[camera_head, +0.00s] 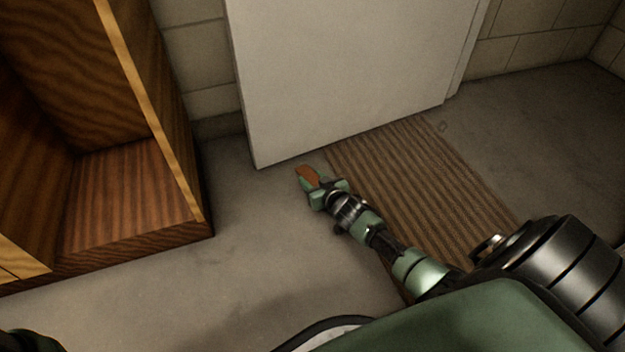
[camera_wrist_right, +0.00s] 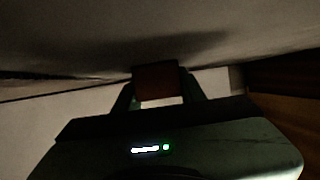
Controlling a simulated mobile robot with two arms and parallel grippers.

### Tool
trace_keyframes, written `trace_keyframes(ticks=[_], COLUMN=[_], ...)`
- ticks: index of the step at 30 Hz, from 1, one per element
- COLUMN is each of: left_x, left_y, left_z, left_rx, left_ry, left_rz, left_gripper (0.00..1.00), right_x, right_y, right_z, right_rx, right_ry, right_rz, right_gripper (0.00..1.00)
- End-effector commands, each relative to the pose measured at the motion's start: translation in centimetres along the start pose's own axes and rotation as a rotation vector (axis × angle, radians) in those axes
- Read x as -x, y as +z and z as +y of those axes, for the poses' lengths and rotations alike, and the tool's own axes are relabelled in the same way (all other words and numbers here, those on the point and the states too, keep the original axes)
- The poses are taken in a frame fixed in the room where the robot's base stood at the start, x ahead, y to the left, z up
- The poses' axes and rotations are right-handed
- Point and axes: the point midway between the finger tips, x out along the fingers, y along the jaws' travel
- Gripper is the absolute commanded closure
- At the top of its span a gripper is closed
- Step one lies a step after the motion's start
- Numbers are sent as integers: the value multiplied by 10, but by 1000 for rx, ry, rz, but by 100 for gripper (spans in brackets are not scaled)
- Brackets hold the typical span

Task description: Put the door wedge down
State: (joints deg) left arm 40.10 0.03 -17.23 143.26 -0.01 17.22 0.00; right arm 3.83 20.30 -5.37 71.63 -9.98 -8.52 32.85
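The door wedge (camera_head: 307,173) is a small orange-brown piece at the tip of my right gripper (camera_head: 311,182), low over the floor near the bottom edge of the white door (camera_head: 340,70). In the right wrist view the wedge (camera_wrist_right: 156,82) shows as a dark reddish block between the two fingers (camera_wrist_right: 157,92), which are closed against its sides. I cannot tell whether the wedge touches the floor or the door. My left gripper is not in view; only a dark bit of my body shows at the lower left.
A striped brown mat (camera_head: 420,170) lies under and beside the door, right of my right gripper. An open wooden cabinet (camera_head: 205,226) stands at the left. Bare grey floor (camera_head: 250,215) lies between cabinet and gripper. A tiled wall (camera_head: 198,55) is behind.

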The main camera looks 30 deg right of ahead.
Motion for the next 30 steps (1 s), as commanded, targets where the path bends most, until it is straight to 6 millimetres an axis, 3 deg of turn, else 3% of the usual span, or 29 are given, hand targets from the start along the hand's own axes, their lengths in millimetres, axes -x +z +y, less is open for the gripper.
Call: trace_keyframes(ticks=[1,2,14,30], left_x=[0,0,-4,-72], left_y=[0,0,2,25], left_z=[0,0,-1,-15], left_rx=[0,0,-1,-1], left_ry=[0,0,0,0], left_rz=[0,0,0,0], left_gripper=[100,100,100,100], right_x=[0,0,3,102], right_y=[0,0,-5,-7], right_z=[0,0,0,0], right_rx=[0,0,1,-2], right_ry=[0,0,0,1], right_rz=[0,0,-1,-4], right_gripper=[46,38,38,38])
